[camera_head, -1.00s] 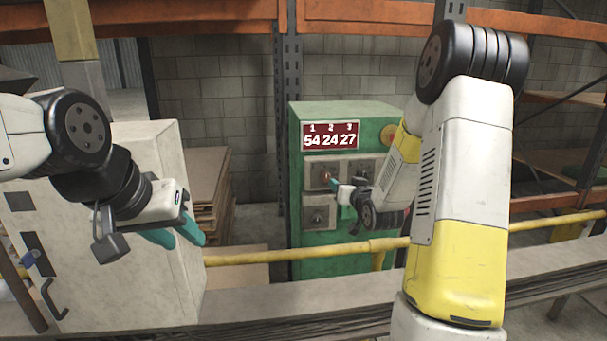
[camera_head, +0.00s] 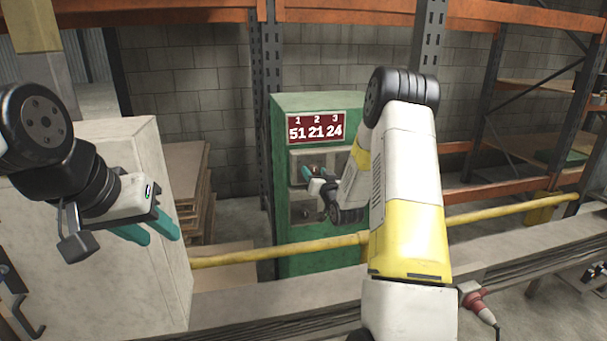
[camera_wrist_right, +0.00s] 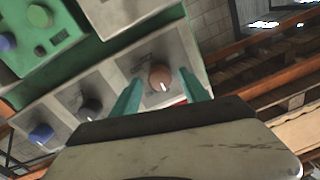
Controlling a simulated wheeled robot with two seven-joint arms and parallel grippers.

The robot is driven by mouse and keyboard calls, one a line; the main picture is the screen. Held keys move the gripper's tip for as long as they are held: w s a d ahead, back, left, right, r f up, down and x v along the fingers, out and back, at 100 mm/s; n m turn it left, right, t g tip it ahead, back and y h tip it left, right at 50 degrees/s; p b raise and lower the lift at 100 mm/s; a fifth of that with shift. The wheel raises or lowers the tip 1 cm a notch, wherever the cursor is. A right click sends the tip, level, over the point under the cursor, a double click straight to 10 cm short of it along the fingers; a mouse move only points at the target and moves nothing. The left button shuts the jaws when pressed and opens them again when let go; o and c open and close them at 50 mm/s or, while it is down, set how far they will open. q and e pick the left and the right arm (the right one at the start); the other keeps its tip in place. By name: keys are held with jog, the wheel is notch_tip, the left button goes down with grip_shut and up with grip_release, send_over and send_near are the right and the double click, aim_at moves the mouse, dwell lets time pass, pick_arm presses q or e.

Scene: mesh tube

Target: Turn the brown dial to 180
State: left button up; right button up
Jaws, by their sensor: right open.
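The green cabinet (camera_head: 328,106) carries a red display (camera_head: 316,128) reading 51, 21 and 24 under 1, 2 and 3. In the right wrist view, the brown dial (camera_wrist_right: 159,74) with a white mark sits on a grey panel. My right gripper (camera_wrist_right: 161,80) is open, with one teal finger on each side of the dial; contact is not clear. In the head view, my right gripper (camera_head: 312,178) is at the cabinet front and partly covers the panels. My left gripper (camera_head: 163,237) is open and empty in front of the pale cabinet.
A black dial (camera_wrist_right: 90,109) and a blue dial (camera_wrist_right: 41,134) sit on neighbouring panels. A yellow rail (camera_head: 290,248) crosses in front of the green cabinet. The pale cabinet (camera_head: 137,155) stands at the left, and orange racking (camera_head: 500,187) is behind at the right.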

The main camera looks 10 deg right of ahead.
jog(key=shift+c, duration=0.4)
grip_shut()
jog(key=shift+m, duration=0.3)
jog(key=m, duration=0.4)
jog(key=shift+d+f, duration=0.1)
jog(key=shift+f, duration=0.05)
jog(key=m, duration=0.4)
jog(key=shift+m, duration=0.3)
jog(key=m, duration=0.4)
jog(key=shift+f+m+t+h, duration=0.15)
jog(key=shift+m+t+h, duration=0.15)
jog(key=shift+m, duration=0.1)
jog(key=m, duration=0.4)
jog(key=shift+m, duration=0.3)
